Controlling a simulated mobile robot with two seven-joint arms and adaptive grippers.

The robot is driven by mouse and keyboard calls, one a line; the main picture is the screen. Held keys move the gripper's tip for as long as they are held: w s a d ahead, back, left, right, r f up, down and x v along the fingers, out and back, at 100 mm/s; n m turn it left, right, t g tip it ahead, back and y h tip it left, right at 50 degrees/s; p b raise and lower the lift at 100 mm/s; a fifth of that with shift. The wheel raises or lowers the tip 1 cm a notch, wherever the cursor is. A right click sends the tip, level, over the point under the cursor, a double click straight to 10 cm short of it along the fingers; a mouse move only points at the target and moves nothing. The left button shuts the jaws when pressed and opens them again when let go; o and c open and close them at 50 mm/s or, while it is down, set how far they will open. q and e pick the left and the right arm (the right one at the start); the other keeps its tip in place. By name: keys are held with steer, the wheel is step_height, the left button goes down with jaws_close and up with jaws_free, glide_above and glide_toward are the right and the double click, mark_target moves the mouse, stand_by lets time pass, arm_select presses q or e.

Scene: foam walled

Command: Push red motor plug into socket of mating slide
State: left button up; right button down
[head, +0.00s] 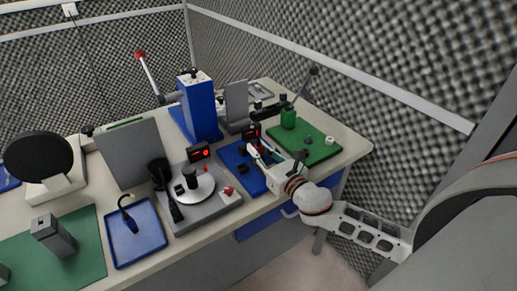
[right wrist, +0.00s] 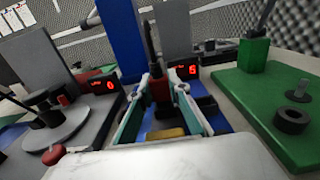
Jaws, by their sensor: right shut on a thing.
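The red motor plug (right wrist: 158,90) shows in the right wrist view between the fingertips of my right gripper (right wrist: 163,84), which is shut on it. A black cable (right wrist: 151,48) rises from the plug. The plug is over the blue base (right wrist: 215,118) of what looks like the mating slide, with dark blocks and a yellow block (right wrist: 166,133) on it. The socket cannot be made out, nor whether the plug touches it. In the head view my right gripper (head: 262,157) reaches over the blue base (head: 232,160) and hides the plug. My left gripper is not in view.
A red-digit display (right wrist: 187,71) stands just behind the plug. A green plate (head: 310,150) with a green block lies to the right. A grey station with a round disc (head: 203,192) is to the left, and a blue column (head: 200,115) stands behind.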

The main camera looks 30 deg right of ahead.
steer(key=shift+f, duration=0.3)
steer(key=c, duration=1.8)
jaws_free()
steer(key=shift+s, duration=0.1)
steer(key=s, duration=0.8)
steer(key=s+d, duration=0.1)
steer(key=s, duration=0.2)
steer(key=shift+s, duration=0.4)
